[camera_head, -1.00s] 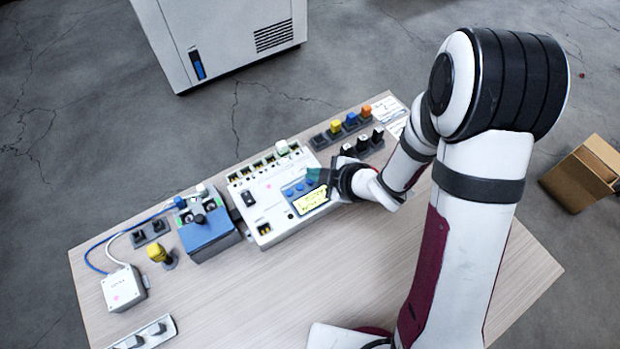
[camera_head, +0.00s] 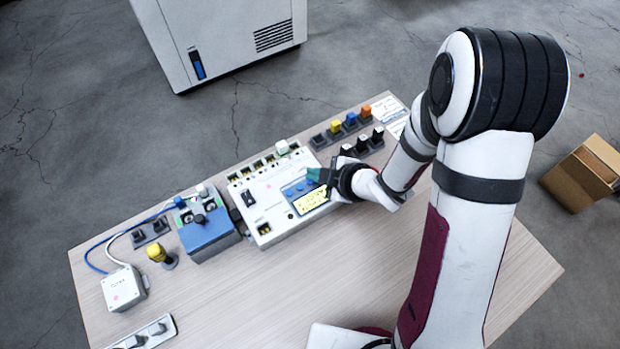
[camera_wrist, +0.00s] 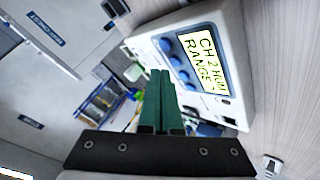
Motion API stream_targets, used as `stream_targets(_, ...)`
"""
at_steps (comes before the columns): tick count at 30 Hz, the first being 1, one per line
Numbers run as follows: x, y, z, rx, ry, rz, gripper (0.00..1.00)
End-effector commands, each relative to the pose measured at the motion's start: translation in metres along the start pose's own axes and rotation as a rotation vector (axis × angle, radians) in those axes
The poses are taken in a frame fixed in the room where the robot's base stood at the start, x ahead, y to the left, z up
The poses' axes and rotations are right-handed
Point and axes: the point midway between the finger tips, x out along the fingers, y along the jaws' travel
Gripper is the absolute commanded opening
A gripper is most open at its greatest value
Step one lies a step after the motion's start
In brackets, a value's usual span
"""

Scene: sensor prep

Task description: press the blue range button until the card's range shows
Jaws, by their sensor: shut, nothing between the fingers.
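The white instrument box (camera_head: 262,208) stands on the table with a row of blue buttons (camera_head: 298,188) and a lit yellow display (camera_head: 311,201). In the wrist view the display (camera_wrist: 205,62) reads "CH 2 HUM" and "RANGE", with the rest of that line unreadable. The blue buttons (camera_wrist: 174,64) there lie beside the display.
A blue-topped box (camera_head: 208,232) and a yellow-topped knob (camera_head: 158,254) stand left of the instrument. Coloured plugs (camera_head: 351,120) sit in a rack behind my gripper. A white sensor box (camera_head: 123,290) with cables lies at the left. The front middle of the table is clear.

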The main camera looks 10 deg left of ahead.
Motion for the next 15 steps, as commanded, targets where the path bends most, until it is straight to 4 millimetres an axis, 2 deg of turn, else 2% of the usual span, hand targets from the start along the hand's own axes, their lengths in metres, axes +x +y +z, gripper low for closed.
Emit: stream_targets(15,0.006,-0.0044,0.0044,0.0,0.0,0.0,0.0)
